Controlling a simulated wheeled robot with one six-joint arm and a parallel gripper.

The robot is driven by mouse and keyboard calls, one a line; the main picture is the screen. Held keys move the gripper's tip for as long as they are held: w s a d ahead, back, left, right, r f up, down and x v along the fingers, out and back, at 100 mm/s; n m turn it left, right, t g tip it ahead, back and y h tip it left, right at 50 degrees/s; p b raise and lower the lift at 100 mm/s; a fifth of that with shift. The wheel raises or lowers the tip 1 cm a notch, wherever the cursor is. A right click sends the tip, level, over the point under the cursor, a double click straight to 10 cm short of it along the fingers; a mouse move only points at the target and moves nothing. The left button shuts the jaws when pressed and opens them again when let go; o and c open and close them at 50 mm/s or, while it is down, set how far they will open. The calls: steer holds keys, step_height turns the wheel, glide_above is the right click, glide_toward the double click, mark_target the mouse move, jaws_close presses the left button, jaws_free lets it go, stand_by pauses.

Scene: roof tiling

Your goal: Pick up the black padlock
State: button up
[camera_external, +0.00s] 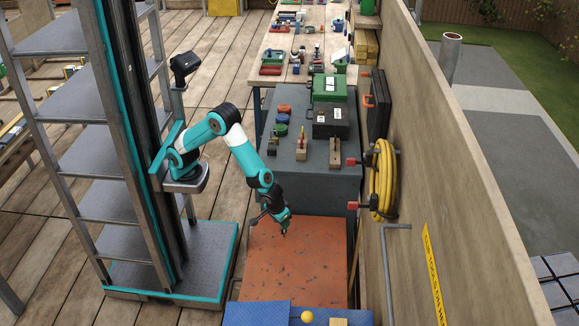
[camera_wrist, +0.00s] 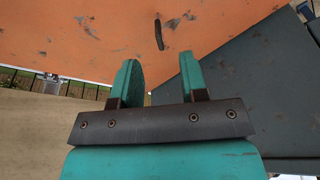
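No black padlock can be clearly made out in either view. My gripper (camera_external: 285,229) hangs at the end of the teal arm, pointing down over the orange scuffed panel (camera_external: 292,270) in front of the grey cabinet. In the wrist view my gripper (camera_wrist: 160,80) has its two teal fingers apart, with nothing between them. A small dark elongated piece (camera_wrist: 158,34) shows against the orange surface beyond the fingers; I cannot tell what it is.
The grey cabinet (camera_external: 345,180) holds a black case (camera_external: 331,121), a green case (camera_external: 330,88) and several small tools. A coiled yellow hose (camera_external: 384,180) hangs on the wooden wall (camera_external: 450,190) at right. A cluttered workbench (camera_external: 284,72) stands behind.

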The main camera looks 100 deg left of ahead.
steer(key=o, duration=0.6)
steer(key=shift+c, duration=0.2)
steer(key=s+a+r+n+g+y+p, duration=0.1)
steer(key=s+a+r+n+p, duration=0.25)
steer(key=a+r+p, duration=0.9)
steer(key=s+a+r+n+y+p, duration=0.1)
steer(key=s+a+r+n+p, duration=0.3)
steer(key=a+r+p, duration=0.9)
steer(key=p, duration=0.3)
glide_above(273, 152)
steer(key=s, duration=0.1)
steer(key=shift+m, duration=0.35)
step_height(273, 152, down, 6)
steer(key=shift+s, duration=0.1)
steer(key=shift+y, duration=0.3)
steer(key=shift+w+p+x, duration=0.2)
steer(key=shift+p+x, duration=0.35)
steer(key=shift+x, duration=0.8)
steer(key=shift+w+p+x, duration=0.15)
steer(key=shift+p+x, duration=0.4)
steer(key=shift+x, duration=0.8)
